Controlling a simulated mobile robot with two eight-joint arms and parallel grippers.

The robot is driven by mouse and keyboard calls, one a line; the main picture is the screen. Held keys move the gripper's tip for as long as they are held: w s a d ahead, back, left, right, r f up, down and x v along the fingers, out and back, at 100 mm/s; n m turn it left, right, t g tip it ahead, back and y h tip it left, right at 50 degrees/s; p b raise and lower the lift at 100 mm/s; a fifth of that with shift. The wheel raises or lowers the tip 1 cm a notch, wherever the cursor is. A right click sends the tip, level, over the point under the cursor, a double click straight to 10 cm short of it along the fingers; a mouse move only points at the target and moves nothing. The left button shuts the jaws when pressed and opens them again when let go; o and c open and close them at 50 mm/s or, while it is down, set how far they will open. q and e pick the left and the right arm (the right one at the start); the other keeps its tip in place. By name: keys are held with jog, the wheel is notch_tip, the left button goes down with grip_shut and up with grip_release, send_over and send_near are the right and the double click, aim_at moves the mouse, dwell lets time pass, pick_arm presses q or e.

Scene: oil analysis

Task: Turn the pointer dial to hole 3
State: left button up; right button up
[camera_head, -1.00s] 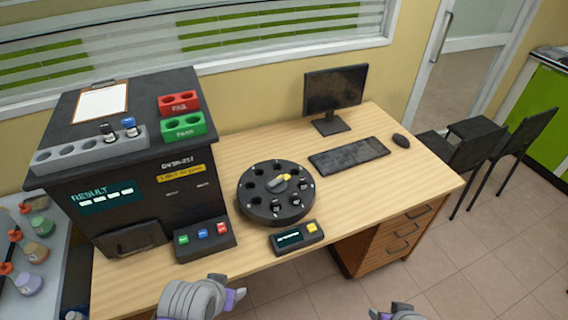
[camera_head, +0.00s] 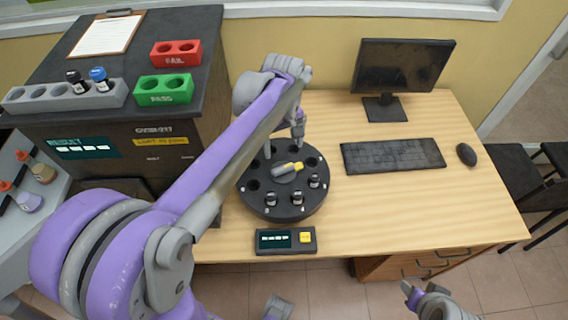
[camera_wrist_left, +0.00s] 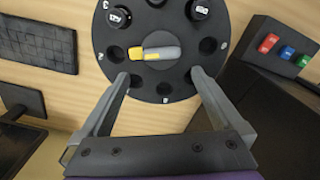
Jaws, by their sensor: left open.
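The round black dial (camera_head: 283,211) sits on the desk with a ring of holes. Its grey and yellow pointer (camera_head: 288,171) lies across the centre, the yellow end towards the upper right; in the left wrist view the pointer (camera_wrist_left: 155,53) has its yellow end to the left. Small dark vials stand in three holes on the near side.
A small display box (camera_head: 285,241) lies in front of the dial. The dark analyser (camera_head: 182,120) stands left, carrying red and green racks, a grey rack (camera_head: 60,98) and a clipboard. The keyboard (camera_head: 393,155), monitor (camera_head: 403,66) and mouse (camera_head: 467,154) are right. The front right desk is clear.

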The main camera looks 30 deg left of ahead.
aim_at(283, 167)
pick_arm(q)
notch_tip(283, 167, down, 9)
jog(key=shift+s+r+b, duration=0.1)
jog(key=shift+s+b, duration=0.05)
jog(key=shift+b, duration=0.2)
jog(key=c, duration=1.1)
jog(key=shift+o, duration=0.2)
jog(key=shift+m, duration=0.3)
jog(key=m, duration=0.3)
jog(key=shift+m, duration=2.5)
